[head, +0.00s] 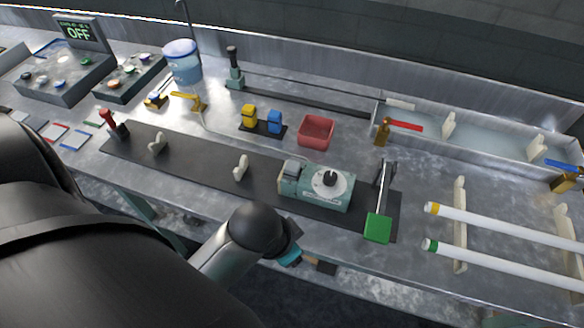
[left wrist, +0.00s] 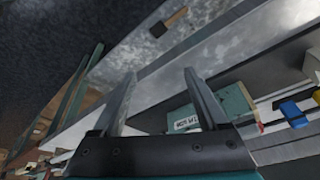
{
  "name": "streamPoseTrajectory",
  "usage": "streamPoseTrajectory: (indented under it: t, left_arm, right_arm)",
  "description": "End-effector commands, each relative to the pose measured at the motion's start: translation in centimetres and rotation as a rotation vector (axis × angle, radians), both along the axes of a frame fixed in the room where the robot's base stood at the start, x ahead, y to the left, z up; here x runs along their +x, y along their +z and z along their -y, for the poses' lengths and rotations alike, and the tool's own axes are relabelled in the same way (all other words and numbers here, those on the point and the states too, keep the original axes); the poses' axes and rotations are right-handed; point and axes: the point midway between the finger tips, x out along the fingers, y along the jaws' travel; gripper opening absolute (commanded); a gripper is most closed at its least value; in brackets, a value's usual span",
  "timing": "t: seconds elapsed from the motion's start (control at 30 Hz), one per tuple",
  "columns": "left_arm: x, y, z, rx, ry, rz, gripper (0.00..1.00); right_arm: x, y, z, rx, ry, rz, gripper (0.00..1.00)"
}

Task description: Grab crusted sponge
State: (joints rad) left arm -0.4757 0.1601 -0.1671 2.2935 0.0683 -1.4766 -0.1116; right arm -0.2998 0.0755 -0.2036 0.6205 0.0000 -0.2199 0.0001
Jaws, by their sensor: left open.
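A small brown and dark block (left wrist: 168,22), which looks like the crusted sponge, lies on the grey metal bench near its edge in the left wrist view. In the head view a small brown and dark piece (head: 327,268) shows at the front bench edge, just right of my left gripper (head: 303,261). In the left wrist view my left gripper (left wrist: 160,75) is open, with nothing between its fingers. The block is beyond the fingertips and apart from them. My right gripper is not in view.
Two white tubes (head: 500,226) lie on supports at the right. A red bin (head: 316,131) stands farther back.

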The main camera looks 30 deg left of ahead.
Motion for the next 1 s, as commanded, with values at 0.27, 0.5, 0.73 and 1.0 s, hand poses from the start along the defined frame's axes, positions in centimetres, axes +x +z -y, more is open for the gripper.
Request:
streamPoseTrajectory:
  t: [0.27,0.5,0.73,1.0]
  left_arm:
    - [5.5,2.6,3.4,0.057,-0.565,0.085,0.76]
    - [9.7,6.1,3.9,0.209,-1.215,0.136,0.76]
    - [12.6,10.1,0.7,0.369,-1.792,0.1,0.76]
    - [14.6,16.0,-5.5,0.449,-2.303,0.006,0.76]
  right_arm:
    - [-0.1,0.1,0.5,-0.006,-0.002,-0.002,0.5]
    - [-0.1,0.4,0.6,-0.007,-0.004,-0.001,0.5]
    - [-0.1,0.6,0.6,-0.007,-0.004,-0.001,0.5]
    - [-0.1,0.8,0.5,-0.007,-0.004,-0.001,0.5]
